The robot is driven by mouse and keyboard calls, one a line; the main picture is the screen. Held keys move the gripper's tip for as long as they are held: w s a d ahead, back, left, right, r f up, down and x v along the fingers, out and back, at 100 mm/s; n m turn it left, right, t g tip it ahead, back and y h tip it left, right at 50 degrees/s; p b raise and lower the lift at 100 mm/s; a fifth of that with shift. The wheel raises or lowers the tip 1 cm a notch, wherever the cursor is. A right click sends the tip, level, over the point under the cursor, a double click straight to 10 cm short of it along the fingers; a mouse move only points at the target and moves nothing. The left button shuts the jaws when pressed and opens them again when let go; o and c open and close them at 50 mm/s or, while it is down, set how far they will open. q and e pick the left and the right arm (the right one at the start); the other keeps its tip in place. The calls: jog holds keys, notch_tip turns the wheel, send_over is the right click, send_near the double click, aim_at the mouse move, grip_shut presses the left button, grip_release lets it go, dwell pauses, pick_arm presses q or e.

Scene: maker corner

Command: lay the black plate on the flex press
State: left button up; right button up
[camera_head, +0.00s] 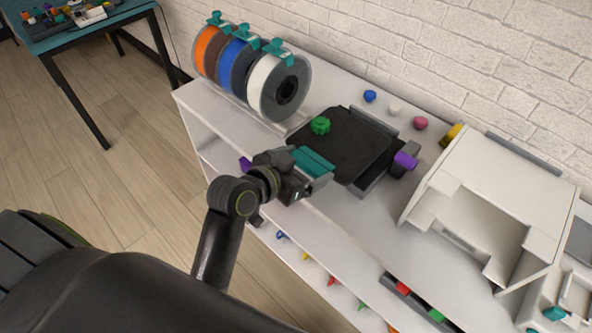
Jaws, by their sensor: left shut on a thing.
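The black plate (352,143) is a dark square sheet, seen flat or nearly flat over the white bench top. A small green knobbed piece (320,125) is on its far-left part. My left gripper (312,170), with teal on its jaws, is at the plate's near-left edge and is shut on it. A dark grey block with a purple end (405,160) shows at the plate's right side; it looks like part of the flex press, mostly hidden under the plate. I cannot tell whether plate and press touch. My right gripper is out of view.
Orange, blue and white spools (275,85) stand at the back left of the bench. A white box-like machine (490,205) stands to the right. Small blue, white and pink pieces (420,123) lie along the wall. The bench front between gripper and machine is clear.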

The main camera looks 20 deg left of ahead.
aim_at(330, 148)
pick_arm(q)
jog(key=shift+w+d+b, duration=0.2)
jog(key=shift+w+d, duration=0.1)
jog(key=shift+w, duration=0.45)
jog(key=shift+w+d+b, duration=0.25)
jog(key=shift+w, duration=0.55)
jog(key=shift+w+d+b, duration=0.2)
jog(key=shift+w+d, duration=0.1)
jog(key=shift+w, duration=0.45)
jog(key=shift+w+d+f, duration=0.1)
jog(key=shift+w+f, duration=0.05)
jog(key=shift+w, duration=0.05)
jog(key=shift+f+b, duration=0.9)
jog(key=shift+f, duration=0.75)
jog(key=o, duration=0.7)
jog(key=shift+f, duration=0.25)
jog(key=shift+f, duration=0.35)
